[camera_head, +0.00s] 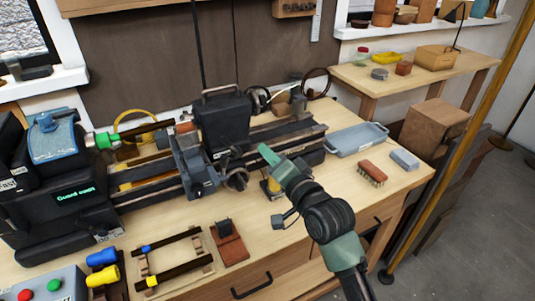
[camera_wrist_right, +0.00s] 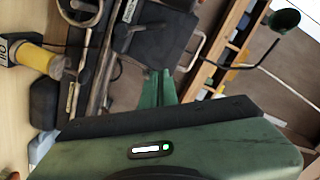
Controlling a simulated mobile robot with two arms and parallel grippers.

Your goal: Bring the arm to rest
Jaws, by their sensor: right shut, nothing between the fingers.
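My right arm comes in from the bottom right of the head view. Its green gripper (camera_head: 266,152) points up and left, in front of the lathe bed's right part. The fingers are shut together with nothing between them. In the right wrist view the two green fingers (camera_wrist_right: 158,82) also lie against each other and are empty. The gripper appears to be above the bench, but its exact distance from the lathe (camera_head: 222,122) is unclear. My left gripper is not in view.
The lathe's display (camera_head: 75,195) reads "Guard open". On the workbench, a blue-grey tray (camera_head: 356,139), a brush (camera_head: 372,173) and a grey block (camera_head: 404,159) lie to the right. A rack with dark bars (camera_head: 172,259) stands in front. A yellow pole (camera_head: 455,150) rises at the right.

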